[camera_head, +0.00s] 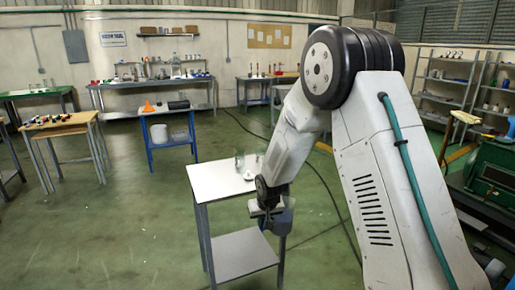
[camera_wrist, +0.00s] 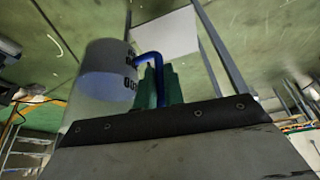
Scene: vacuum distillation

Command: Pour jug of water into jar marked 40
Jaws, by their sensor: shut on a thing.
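In the wrist view, a pale cylindrical jug (camera_wrist: 105,75) with black markings has a blue handle (camera_wrist: 152,62). My gripper (camera_wrist: 165,88) shows its green fingers there, shut on the blue handle. In the head view my gripper (camera_head: 269,207) is low, beside the right front edge of a white-topped table (camera_head: 212,181); the jug is hard to make out there. Two clear glass vessels (camera_head: 240,160) stand at the table's back, partly behind my arm. I cannot read a 40 on either.
The white table has a lower shelf (camera_head: 240,252) and grey legs. A blue-framed stand (camera_head: 168,142) with an orange cone is further back. A wooden table (camera_head: 60,132) is at the left. The front part of the white tabletop and the floor left of it are clear.

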